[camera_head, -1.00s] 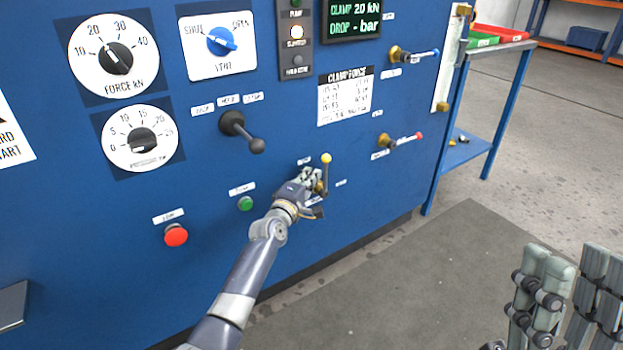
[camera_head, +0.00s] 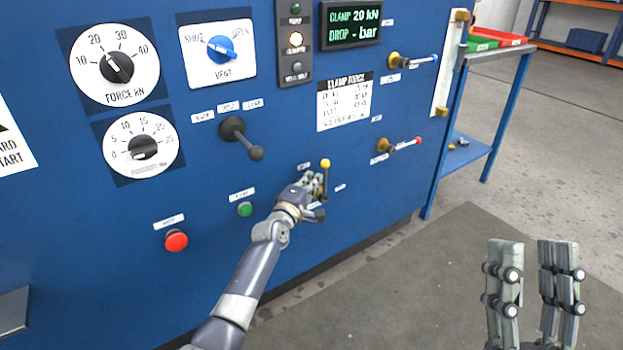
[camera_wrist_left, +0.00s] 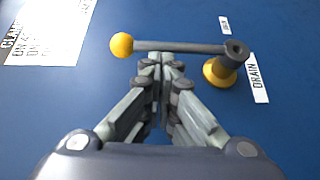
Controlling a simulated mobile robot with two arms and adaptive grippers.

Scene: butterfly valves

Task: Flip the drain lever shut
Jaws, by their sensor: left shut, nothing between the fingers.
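The drain lever is a grey bar with a yellow ball (camera_head: 325,163). It stands about upright on the blue panel in the head view, ball at the top. In the left wrist view the lever bar (camera_wrist_left: 185,47) lies across the picture, from the yellow ball at left to a brass valve body (camera_wrist_left: 219,72) at right, beside the DRAIN label (camera_wrist_left: 258,78). My left gripper (camera_head: 314,184) is shut and empty, its fingertips (camera_wrist_left: 160,60) right by the middle of the bar. I cannot tell whether they touch it. My right gripper (camera_head: 531,275) is open and empty, away from the panel.
Left of the lever are a green button (camera_head: 245,209), a red button (camera_head: 176,240) and a black lever (camera_head: 243,138). A red-tipped lever (camera_head: 401,144) and a blue-tipped lever (camera_head: 412,61) sit to its right. A blue-legged bench (camera_head: 488,120) stands beyond the panel; the floor at right is clear.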

